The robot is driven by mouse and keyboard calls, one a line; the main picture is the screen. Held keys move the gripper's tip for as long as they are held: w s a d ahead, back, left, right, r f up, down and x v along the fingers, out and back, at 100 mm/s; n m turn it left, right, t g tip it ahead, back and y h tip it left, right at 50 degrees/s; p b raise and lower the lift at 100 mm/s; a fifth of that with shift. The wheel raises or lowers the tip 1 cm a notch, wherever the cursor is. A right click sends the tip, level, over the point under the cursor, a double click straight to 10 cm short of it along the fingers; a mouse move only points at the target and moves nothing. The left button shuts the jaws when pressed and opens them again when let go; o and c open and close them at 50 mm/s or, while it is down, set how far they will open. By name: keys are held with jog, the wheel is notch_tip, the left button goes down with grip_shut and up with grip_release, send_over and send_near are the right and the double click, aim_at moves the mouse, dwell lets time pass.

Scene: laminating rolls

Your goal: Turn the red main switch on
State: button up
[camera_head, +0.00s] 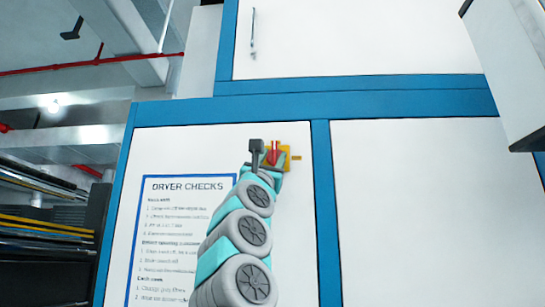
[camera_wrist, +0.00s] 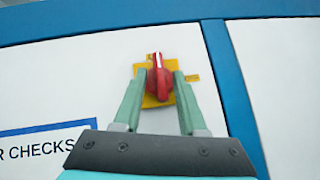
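The red main switch (camera_wrist: 159,82) is a rotary knob on a yellow plate (camera_wrist: 149,101), mounted on a white panel. Its handle stands nearly upright in the wrist view, with a pale line at its top end. It also shows small in the head view (camera_head: 273,153), partly covered by my gripper. My gripper (camera_wrist: 161,76) has its two green fingers on either side of the knob, left and right. They look open around it; I cannot tell whether either finger touches it. Small markings sit above and right of the knob, too small to read.
A "DRYER CHECKS" sheet (camera_head: 181,225) with a blue border is on the panel, left of the switch. Blue frame bars (camera_head: 324,210) edge the white panels. A white box-like part (camera_head: 510,70) juts in at the upper right. Dark racks stand at the far left.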

grip_shut()
jog(key=shift+s+d+n+t+y, duration=0.1)
jog(key=shift+n+t+y, duration=0.2)
jog(key=shift+y, duration=0.1)
jog(key=shift+n+b, duration=0.5)
jog(key=shift+d+n+t+y+b, duration=0.1)
jog(key=shift+n+t+y+b, duration=0.35)
jog(key=shift+n+y, duration=1.95)
jog(key=shift+y, duration=0.4)
jog(key=shift+o, duration=0.7)
grip_release()
